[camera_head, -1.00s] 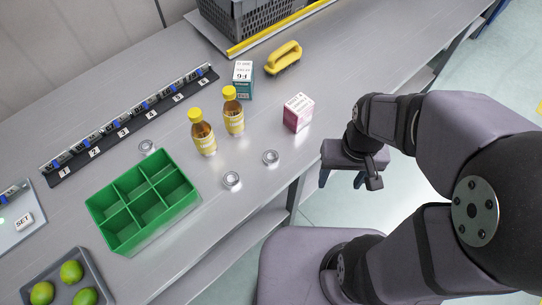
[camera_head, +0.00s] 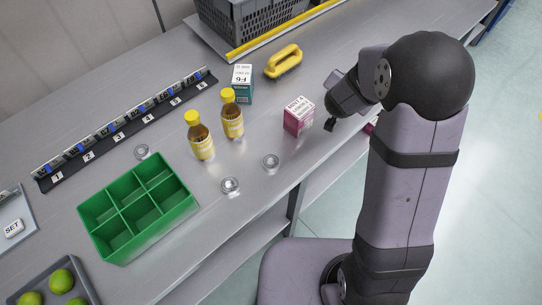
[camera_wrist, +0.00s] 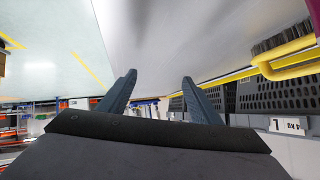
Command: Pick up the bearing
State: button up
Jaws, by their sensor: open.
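Three small silver ring-shaped bearings lie on the grey table. One bearing (camera_head: 271,161) is near the front edge, another bearing (camera_head: 230,186) is to its left beside the green box, and a third bearing (camera_head: 142,151) is behind the green box. My gripper (camera_head: 330,125) is at the table's front edge, just right of the pink box and well right of the bearings. In the wrist view its two fingers (camera_wrist: 158,78) are apart with nothing between them. No bearing shows in the wrist view.
Near the bearings stand two yellow-capped bottles (camera_head: 202,142), a green divided box (camera_head: 108,213), a pink box (camera_head: 299,114) and a teal-white box (camera_head: 242,84). A yellow brush (camera_head: 284,62) and a grey crate (camera_head: 245,20) are farther back. A tray of green fruit (camera_head: 83,280) is lower left.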

jog(key=s+a+r+m+p, duration=0.45)
jog(key=a+p, duration=0.25)
jog(key=a, duration=0.2)
jog(key=n+t+p, duration=0.1)
jog(key=n+p, duration=0.2)
jog(key=p, duration=0.1)
send_over(270, 164)
jog(key=d, duration=0.2)
jog(key=f, duration=0.3)
jog(key=w+f, duration=0.1)
jog(key=f, duration=0.1)
jog(key=shift+a, duration=0.25)
jog(key=s+a+f+n+t, duration=0.1)
jog(key=s+n, duration=0.1)
jog(key=s+a+f+n+t+y+b, duration=0.1)
jog(key=s+n, duration=0.1)
jog(key=s, duration=0.1)
jog(key=s+a+f+n+t+b, duration=0.1)
jog(key=s+n, duration=0.1)
jog(key=s, duration=0.1)
jog(key=shift+s+f+n+t, duration=0.1)
jog(key=shift+f+n+t, duration=0.05)
jog(key=shift+n+t, duration=0.25)
jog(key=shift+s+n+t+y, duration=0.3)
jog(key=shift+s+n+y, duration=0.05)
jog(key=shift+s+y, duration=0.1)
jog(key=shift+f+b+x, duration=0.2)
jog(key=shift+b+x, duration=0.9)
jog(key=shift+x, duration=2.6)
jog(key=c, duration=1.2)
